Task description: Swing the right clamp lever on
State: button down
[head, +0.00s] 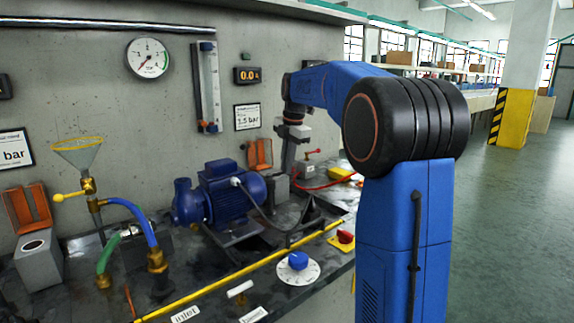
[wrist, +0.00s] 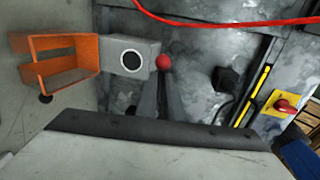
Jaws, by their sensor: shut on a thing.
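The red ball (wrist: 164,62) of a lever shows in the wrist view at the tips of my gripper (wrist: 160,82), beside a grey block with a round black-ringed hole (wrist: 132,60). My gripper's two dark fingers are close together and shut on what looks like this right clamp lever; the fingers hide its shaft. The lever's exact angle cannot be told.
An orange flap (wrist: 55,62) stands open beside the grey block. A red cable (wrist: 225,22) runs across the bench. A red stop button on a yellow base (wrist: 284,106) is at the right. The wall with gauge (head: 148,58) and flow tube (head: 207,85) stands behind.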

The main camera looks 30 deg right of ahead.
jog(key=c, duration=1.9)
grip_release()
jog(key=shift+r, duration=0.15)
jog(key=s+r, duration=0.3)
jog(key=r, duration=1.3)
jog(key=shift+s+d+r, duration=0.15)
jog(key=shift+d+r, duration=0.2)
jog(key=shift+r, duration=0.05)
